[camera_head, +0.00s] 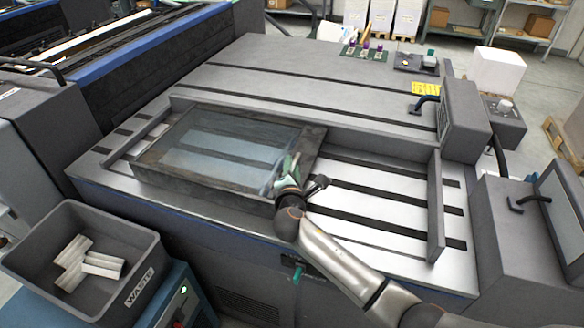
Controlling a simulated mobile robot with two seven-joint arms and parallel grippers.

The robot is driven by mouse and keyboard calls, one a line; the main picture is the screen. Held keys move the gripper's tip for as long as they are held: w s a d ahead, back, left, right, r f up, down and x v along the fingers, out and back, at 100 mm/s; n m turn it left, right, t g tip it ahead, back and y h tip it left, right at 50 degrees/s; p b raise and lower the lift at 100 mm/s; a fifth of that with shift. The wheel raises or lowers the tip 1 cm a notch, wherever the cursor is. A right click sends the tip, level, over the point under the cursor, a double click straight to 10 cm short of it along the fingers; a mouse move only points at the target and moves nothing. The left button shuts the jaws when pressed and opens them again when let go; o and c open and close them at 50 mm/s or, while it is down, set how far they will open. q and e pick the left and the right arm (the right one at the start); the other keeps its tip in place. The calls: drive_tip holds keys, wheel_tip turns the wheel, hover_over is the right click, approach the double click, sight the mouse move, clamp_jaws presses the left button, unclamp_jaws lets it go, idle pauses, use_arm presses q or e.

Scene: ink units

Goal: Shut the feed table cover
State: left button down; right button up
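The feed table cover (160,153) is a dark-framed panel with a clear window. It lies over the left part of the feed table. The right part of the feed table (375,190) is uncovered, with pale strips and dark slots. My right gripper (288,172) is at the cover's front right corner, by a green handle-like part. The gripper hides much of that part, and I cannot make out whether its fingers are closed on it. My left gripper is not in view.
A grey waste bin (140,255) with pale blocks inside stands at the front left. A raised grey rail (436,205) bounds the table's right end, near a grey housing (465,120). Small bottles (365,50) stand at the back. The uncovered table surface is clear.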

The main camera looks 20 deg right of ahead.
drive_tip(key=shift+c, duration=0.3)
clamp_jaws()
idle(1.0)
